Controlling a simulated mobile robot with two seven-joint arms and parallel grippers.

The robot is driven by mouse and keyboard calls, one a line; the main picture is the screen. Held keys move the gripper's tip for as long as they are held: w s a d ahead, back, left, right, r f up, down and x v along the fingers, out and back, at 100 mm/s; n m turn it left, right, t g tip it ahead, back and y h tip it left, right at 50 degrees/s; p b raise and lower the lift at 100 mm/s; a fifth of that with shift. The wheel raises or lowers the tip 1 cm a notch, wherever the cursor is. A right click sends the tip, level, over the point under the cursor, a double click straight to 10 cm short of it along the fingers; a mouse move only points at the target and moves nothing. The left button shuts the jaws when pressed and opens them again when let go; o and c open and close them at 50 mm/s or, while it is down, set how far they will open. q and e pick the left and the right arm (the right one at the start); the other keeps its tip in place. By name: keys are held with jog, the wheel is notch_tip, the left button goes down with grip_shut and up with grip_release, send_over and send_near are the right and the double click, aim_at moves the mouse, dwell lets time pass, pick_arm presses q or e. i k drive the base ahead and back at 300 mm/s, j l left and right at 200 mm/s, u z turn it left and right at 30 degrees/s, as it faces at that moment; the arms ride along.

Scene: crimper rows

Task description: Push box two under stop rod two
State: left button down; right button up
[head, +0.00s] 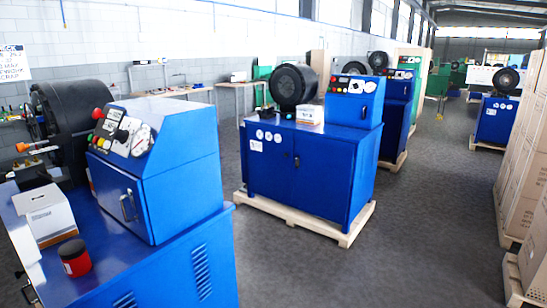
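A small white-and-brown box (48,218) sits on the blue top of the nearest crimping machine (165,175) at the left. A similar small box (310,115) sits on the blue top of the middle crimping machine (310,172), right of its black round head (293,86). No number shows on either box, so I cannot tell which is box two. Rod-like fittings with orange and red ends (36,148) show beside the nearest machine's black head; I cannot tell whether one is a stop rod. Neither of my grippers is in view.
A red jar with a black lid (74,257) stands near the front box. The middle machine rests on a wooden pallet (290,213). Stacked cartons (524,150) line the right side. The grey floor (425,220) between is clear. More machines stand farther back.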

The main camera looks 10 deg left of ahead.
aim_at(49, 226)
jog(key=u, duration=1.7)
jog(key=i+j+z, duration=0.3)
jog(key=j, duration=0.35)
jog(key=i+j+z, duration=0.25)
jog(key=j, duration=0.45)
jog(key=i+j+z, duration=0.15)
jog(key=j, duration=0.25)
jog(key=i+l, duration=0.05)
jog(key=i, duration=0.05)
